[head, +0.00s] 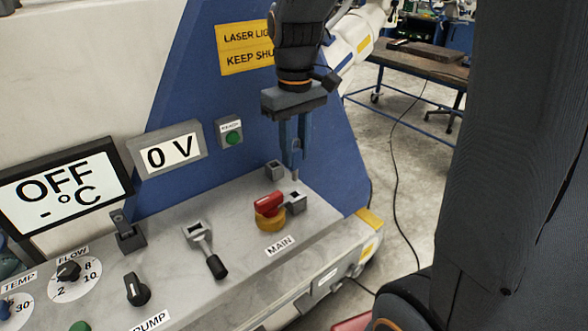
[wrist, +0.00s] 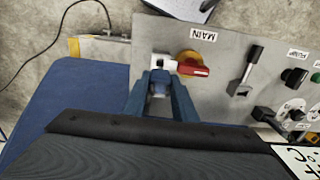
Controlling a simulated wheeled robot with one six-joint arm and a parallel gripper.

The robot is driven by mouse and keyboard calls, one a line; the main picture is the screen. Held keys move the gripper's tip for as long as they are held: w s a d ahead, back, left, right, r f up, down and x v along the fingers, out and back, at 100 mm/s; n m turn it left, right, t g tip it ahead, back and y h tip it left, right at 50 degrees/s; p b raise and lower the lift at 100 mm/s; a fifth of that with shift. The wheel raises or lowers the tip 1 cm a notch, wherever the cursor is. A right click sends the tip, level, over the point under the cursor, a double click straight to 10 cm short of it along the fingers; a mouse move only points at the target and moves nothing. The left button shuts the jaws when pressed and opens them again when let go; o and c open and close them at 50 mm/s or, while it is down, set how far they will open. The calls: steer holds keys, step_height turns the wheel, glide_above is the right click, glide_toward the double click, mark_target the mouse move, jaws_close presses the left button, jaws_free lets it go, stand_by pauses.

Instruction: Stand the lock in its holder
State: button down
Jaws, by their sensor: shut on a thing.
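My gripper (head: 294,152) points down over the right end of the grey panel. It is shut on the lock (head: 296,150), a small blue-grey piece mostly hidden by the fingers. A thin pale part hangs below the lock, above a grey socket block (head: 297,207) beside the red MAIN switch (head: 268,205). A second small grey block with a dark opening (head: 274,173) stands behind and left of the fingers. I cannot tell which block is the holder. In the wrist view the lock (wrist: 159,89) shows between the fingertips, near a pale block (wrist: 161,65).
The MAIN switch has a yellow base and stands close to the fingers. A lever (head: 203,245) and knobs lie farther left on the panel. The blue housing wall (head: 190,185) rises behind. Open floor lies to the right.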

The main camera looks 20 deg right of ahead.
steer(key=w+a+r+p, duration=0.1)
steer(key=w+p, duration=0.5)
steer(key=w, duration=0.7)
steer(key=shift+w+a+r, duration=0.15)
steer(key=shift+w+r, duration=0.25)
steer(key=shift+r, duration=0.3)
steer(key=shift+p, duration=0.4)
steer(key=shift+f+b, duration=1.1)
steer(key=shift+f, duration=1.8)
steer(key=shift+f+b, duration=0.4)
steer(key=shift+f, duration=2.05)
steer(key=c, duration=1.4)
jaws_free()
steer(key=shift+r, duration=0.1)
